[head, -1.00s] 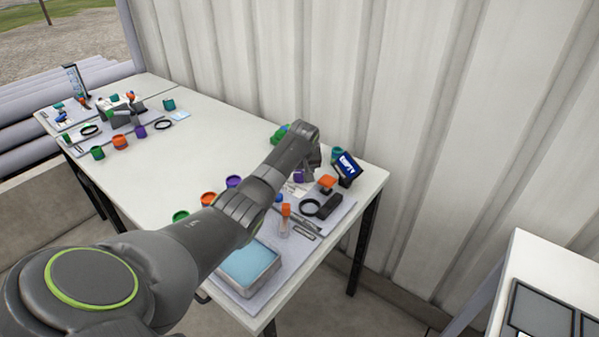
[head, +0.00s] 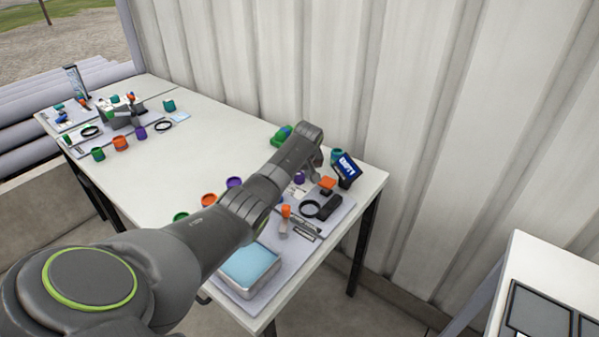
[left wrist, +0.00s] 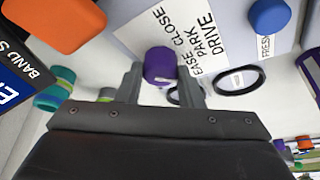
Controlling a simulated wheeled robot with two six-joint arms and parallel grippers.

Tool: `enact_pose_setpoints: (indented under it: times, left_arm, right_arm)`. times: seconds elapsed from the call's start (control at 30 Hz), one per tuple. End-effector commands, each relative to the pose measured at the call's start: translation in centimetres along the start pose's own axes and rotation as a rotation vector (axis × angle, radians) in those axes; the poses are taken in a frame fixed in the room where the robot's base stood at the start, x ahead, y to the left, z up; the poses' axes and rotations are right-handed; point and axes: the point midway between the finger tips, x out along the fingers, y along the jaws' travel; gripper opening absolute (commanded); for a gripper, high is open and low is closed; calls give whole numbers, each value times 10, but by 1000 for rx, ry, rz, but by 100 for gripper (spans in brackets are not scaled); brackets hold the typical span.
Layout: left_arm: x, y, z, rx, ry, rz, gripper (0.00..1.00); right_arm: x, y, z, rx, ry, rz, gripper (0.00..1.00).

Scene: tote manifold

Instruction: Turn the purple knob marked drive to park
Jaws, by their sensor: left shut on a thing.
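The purple knob (left wrist: 160,65) sits between the two fingers of my left gripper (left wrist: 160,85) in the left wrist view. The gripper is shut on it. The knob bears a small white mark near its lower edge. A white label plate (left wrist: 185,35) beside it reads "PARK", "DRIVE" and a partly hidden "...EASE CLOSE". In the head view the knob (head: 299,177) shows just below my left wrist, and my fingers are mostly hidden by the arm. I cannot tell which word the knob's mark points at. My right gripper is out of view.
An orange knob (left wrist: 62,22), a blue knob (left wrist: 269,16) and a tilted blue display (head: 346,168) stand close by. A black ring (head: 311,208) and a tray with a light blue inside (head: 275,288) are nearer. The middle of the table (head: 175,155) is clear.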

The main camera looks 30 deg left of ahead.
Motion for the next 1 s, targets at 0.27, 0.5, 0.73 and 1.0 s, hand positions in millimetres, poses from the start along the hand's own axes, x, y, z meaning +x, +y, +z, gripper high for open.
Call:
enact_pose_setpoints:
  times: [0.27, 0.5, 0.73, 1.0]
  left_arm:
    - [0, 3, 0, -218, 0, -91, 11]
    - [4, 4, 0, -411, 1, -170, 11]
    - [4, 4, 0, -557, 2, -229, 11]
    - [2, 4, -1, -654, 2, -269, 11]
  right_arm:
    - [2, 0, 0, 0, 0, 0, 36]
    - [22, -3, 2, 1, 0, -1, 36]
    - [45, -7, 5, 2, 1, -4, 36]
    - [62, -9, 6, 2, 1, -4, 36]
